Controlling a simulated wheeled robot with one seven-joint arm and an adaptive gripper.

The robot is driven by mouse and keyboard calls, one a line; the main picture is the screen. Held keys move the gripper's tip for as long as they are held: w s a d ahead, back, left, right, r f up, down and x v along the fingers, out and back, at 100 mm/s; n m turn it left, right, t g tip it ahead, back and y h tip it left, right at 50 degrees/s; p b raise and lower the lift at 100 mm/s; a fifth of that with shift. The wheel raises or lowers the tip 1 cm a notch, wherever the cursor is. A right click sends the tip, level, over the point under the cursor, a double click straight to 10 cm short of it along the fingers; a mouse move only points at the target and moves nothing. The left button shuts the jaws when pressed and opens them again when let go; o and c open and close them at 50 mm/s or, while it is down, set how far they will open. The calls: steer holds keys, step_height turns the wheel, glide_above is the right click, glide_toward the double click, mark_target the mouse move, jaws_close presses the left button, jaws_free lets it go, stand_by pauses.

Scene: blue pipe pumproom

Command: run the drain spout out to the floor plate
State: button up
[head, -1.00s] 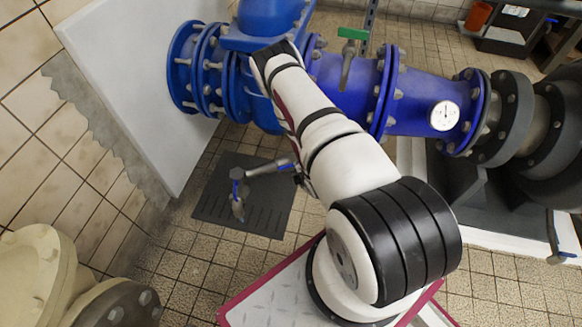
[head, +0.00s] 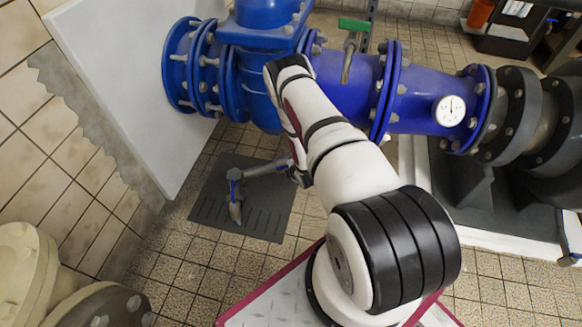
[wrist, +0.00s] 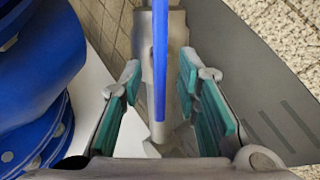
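The drain spout (head: 265,170) is a grey pipe that comes out from behind my arm and runs left. It has blue at its elbow (head: 233,174) and a grey end pointing down over the dark slotted floor plate (head: 208,200). In the wrist view a blue bar (wrist: 159,60) lies along a grey pipe between my fingers. My gripper (wrist: 162,95) is open, its teal pads on either side of the bar with gaps visible. The floor plate shows at the right of the wrist view (wrist: 255,75). In the head view my arm hides most of the gripper.
A white panel (head: 120,70) stands at left. Cream flanged pipes (head: 22,265) are at lower left. Tiled floor lies around the plate.

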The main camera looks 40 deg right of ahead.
jaws_close()
steer(key=shift+m, duration=0.3)
steer(key=m, duration=0.6)
steer(key=shift+w+d, duration=0.1)
steer(key=m, duration=0.5)
steer(key=shift+d+r+m+b, duration=0.1)
steer(key=shift+m+b, duration=0.2)
steer(key=shift+m, duration=0.1)
steer(key=m, duration=0.5)
steer(key=shift+b, duration=0.3)
steer(key=shift+m, duration=0.3)
steer(key=shift+d, duration=0.1)
jaws_free()
steer(key=shift+r, duration=0.1)
